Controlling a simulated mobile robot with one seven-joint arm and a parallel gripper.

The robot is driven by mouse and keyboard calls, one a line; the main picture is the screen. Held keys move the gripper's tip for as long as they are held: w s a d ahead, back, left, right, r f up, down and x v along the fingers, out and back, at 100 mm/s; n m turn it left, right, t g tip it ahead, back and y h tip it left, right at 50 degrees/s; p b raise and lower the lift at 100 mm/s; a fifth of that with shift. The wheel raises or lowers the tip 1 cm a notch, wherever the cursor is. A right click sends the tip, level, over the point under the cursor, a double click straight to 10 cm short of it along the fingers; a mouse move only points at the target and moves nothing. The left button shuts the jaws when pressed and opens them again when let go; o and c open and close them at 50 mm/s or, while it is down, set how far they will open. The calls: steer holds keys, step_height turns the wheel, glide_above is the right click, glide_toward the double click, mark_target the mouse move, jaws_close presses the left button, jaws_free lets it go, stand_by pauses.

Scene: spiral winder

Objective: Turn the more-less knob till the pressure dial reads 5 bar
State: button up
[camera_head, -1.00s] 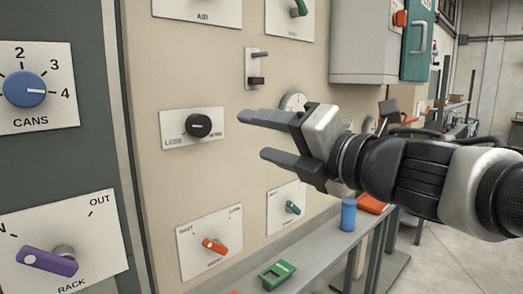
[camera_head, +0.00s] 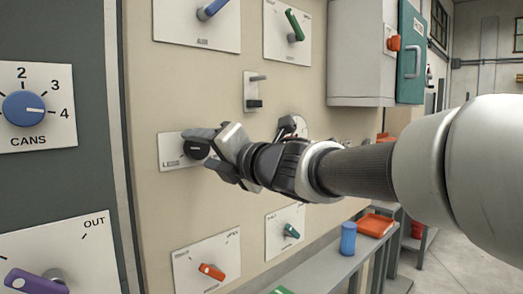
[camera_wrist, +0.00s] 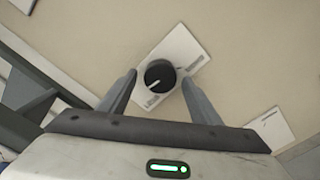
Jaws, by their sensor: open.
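The more-less knob is a round black knob (camera_head: 196,149) with a white pointer line, on a white plate (camera_head: 170,153) on the beige panel. In the wrist view the knob (camera_wrist: 159,76) lies between and just beyond the fingertips, with a gap on each side. My gripper (camera_head: 208,153) is open at the knob; in the wrist view its two fingers (camera_wrist: 158,85) straddle it. The pressure dial (camera_head: 300,126) is a white round face to the right, mostly hidden behind my gripper, so its reading cannot be seen.
An orange knob (camera_head: 212,271) and a green knob (camera_head: 291,231) sit below. A small lever fitting (camera_head: 253,92) is just above. A shelf (camera_head: 315,268) runs low along the panel, with a blue cylinder (camera_head: 348,238) and an orange tray (camera_head: 376,225). A grey cabinet (camera_head: 358,50) juts out at upper right.

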steer(key=shift+w+a, duration=0.4)
steer(key=c, duration=1)
steer(key=shift+c, duration=0.2)
steer(key=shift+m, duration=0.3)
